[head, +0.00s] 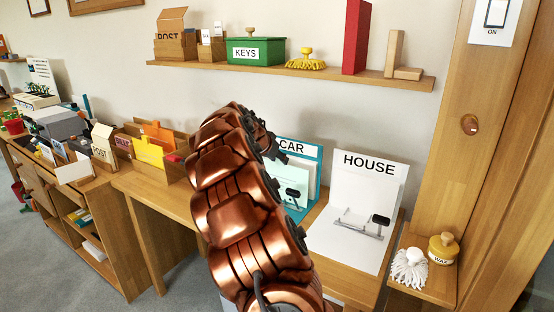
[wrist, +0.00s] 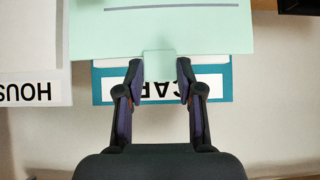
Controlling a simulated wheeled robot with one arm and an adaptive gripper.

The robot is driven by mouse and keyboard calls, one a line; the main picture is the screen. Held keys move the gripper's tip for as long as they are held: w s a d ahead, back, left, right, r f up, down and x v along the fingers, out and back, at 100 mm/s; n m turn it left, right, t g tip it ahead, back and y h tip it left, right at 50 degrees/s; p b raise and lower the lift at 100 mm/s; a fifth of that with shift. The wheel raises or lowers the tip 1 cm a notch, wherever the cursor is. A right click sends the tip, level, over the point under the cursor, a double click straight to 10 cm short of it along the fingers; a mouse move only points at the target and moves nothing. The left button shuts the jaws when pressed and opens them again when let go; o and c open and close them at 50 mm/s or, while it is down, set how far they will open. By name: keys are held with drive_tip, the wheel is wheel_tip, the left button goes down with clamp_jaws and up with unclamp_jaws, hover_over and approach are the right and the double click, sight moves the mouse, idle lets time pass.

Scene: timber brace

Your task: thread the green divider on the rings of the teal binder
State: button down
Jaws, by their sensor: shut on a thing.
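The teal binder (head: 317,151), labelled CAR, stands open on the desk, partly hidden behind my arm. Its teal cover (wrist: 222,80) also shows in the wrist view, upside down, behind the divider. The pale green divider (wrist: 190,35) has a dark line across it and a tab. My gripper (wrist: 159,68) is shut on that tab, one finger at each side. In the head view the divider (head: 292,180) is in front of the binder's white pages, and my gripper is mostly hidden.
A white binder (head: 365,165) labelled HOUSE, with a metal ring mechanism, stands open just right of the teal one. A wooden sorter with folders (head: 150,150) is at the left. A shelf (head: 290,72) runs above. Wax tin (head: 443,248) and white mop head (head: 409,268) sit at the right.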

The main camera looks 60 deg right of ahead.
drive_tip(key=shift+w+d, duration=0.1)
drive_tip(key=shift+d, duration=2.2)
idle(1.4)
drive_tip(key=shift+y+p, duration=0.5)
drive_tip(key=shift+p, duration=0.05)
idle(0.9)
drive_tip(key=shift+d+f+b, duration=0.1)
drive_tip(key=shift+f+b, duration=0.05)
drive_tip(key=shift+b, duration=0.5)
idle(1.0)
drive_tip(key=c, duration=0.7)
unclamp_jaws()
drive_tip(key=shift+o, duration=0.2)
drive_tip(key=o, duration=0.5)
